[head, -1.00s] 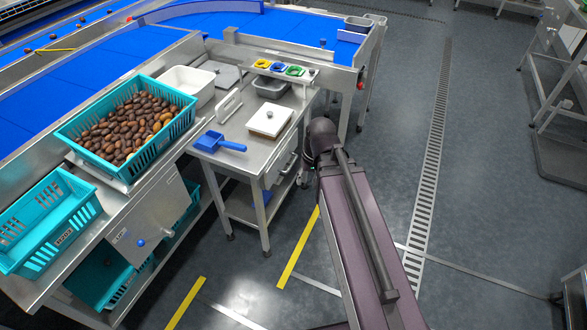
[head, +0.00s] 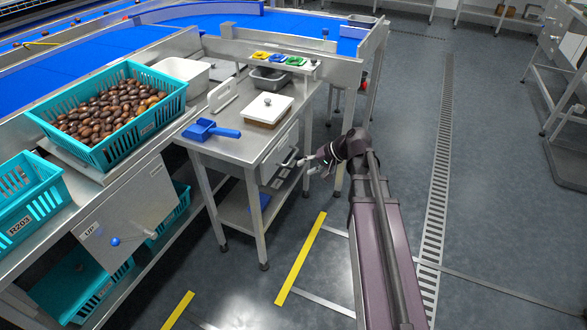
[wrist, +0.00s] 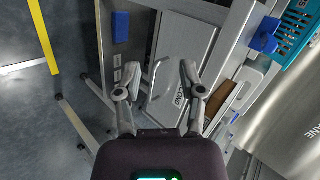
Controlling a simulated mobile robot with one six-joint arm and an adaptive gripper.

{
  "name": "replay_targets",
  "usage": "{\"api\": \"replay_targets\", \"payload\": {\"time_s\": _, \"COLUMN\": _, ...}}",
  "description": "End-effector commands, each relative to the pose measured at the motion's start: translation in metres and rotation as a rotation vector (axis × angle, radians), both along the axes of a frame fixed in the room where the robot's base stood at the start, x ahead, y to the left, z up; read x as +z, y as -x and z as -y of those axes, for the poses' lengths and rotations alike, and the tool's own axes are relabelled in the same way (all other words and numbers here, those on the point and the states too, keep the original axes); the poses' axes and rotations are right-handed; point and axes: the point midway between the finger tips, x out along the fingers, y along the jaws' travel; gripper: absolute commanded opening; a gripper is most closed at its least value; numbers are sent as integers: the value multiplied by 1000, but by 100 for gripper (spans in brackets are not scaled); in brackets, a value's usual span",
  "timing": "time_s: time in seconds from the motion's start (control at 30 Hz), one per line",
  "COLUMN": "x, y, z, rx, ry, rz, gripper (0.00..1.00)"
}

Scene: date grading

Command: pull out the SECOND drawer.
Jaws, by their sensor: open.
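A steel drawer unit (head: 284,150) is under the top of the small steel table in the head view. Its front faces my arm and carries a pale bar handle (head: 291,158). My gripper (head: 312,163) is open and empty, close in front of the unit. Its spread fingers (wrist: 161,76) show in the wrist view; contact with the handle cannot be told.
The small steel table (head: 225,150) bears a blue scoop (head: 210,130) and a white-lidded box (head: 267,108). A table leg (head: 307,150) stands near my gripper. A teal crate of dates (head: 165,108) is on the left bench.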

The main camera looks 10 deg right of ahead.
Motion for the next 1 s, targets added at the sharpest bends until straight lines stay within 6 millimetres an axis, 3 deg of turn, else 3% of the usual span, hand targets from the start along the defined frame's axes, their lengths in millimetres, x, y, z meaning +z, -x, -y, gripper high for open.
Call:
{"api": "replay_targets", "payload": {"time_s": 0.03, "x": -16, "y": -8, "z": 6, "rx": -18, "ry": -31, "rz": 11, "gripper": 51}}
{"api": "replay_targets", "payload": {"time_s": 0.5, "x": -55, "y": -57, "z": 56, "rx": -163, "ry": -333, "rz": 124, "gripper": 51}}
{"api": "replay_targets", "payload": {"time_s": 0.7, "x": -63, "y": -71, "z": 79, "rx": -213, "ry": -438, "rz": 168, "gripper": 51}}
{"api": "replay_targets", "payload": {"time_s": 1.0, "x": -64, "y": -78, "z": 94, "rx": -244, "ry": -503, "rz": 195, "gripper": 51}}
